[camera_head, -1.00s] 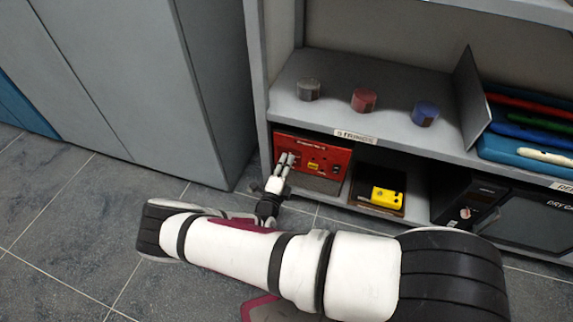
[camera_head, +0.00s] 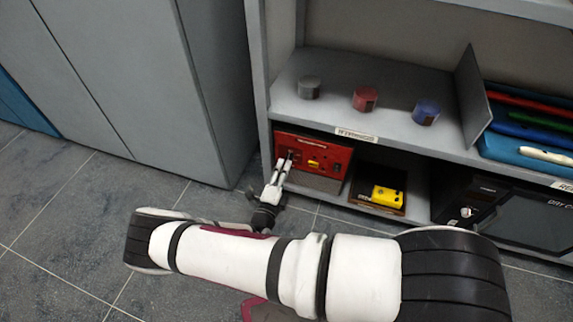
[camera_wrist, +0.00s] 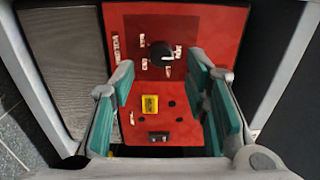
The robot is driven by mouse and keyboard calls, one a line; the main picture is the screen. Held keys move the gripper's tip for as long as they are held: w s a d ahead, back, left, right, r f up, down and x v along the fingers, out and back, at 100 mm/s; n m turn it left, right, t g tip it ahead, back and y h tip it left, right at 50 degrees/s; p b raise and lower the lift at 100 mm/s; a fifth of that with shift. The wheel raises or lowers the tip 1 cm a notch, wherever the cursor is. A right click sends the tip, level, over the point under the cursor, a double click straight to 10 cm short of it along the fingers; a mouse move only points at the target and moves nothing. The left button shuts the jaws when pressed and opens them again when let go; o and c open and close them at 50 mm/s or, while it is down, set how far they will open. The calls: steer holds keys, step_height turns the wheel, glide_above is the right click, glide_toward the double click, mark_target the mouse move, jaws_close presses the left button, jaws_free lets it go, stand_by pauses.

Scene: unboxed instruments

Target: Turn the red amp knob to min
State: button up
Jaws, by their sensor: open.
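The red amp (camera_head: 325,158) sits on the lower shelf, with its red front panel (camera_wrist: 195,30) filling the middle of the wrist view. A round black knob (camera_wrist: 160,54) is on that panel, ringed by small white labels. Its pointer direction is too small to tell for sure. My gripper (camera_wrist: 160,74) is open, with one teal-padded finger to each side of the knob's line. The fingertips look short of the knob, and nothing is between them. In the head view my gripper (camera_head: 285,162) is in front of the left part of the amp.
A yellow button (camera_wrist: 150,105) and a small black switch (camera_wrist: 158,137) are on the panel beside the knob. A grey speaker grille (camera_wrist: 65,65) adjoins the panel. The upper shelf board (camera_head: 340,122) is above the amp, and a yellow instrument (camera_head: 387,197) stands to its right.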

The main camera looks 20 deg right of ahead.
steer(key=v, duration=0.8)
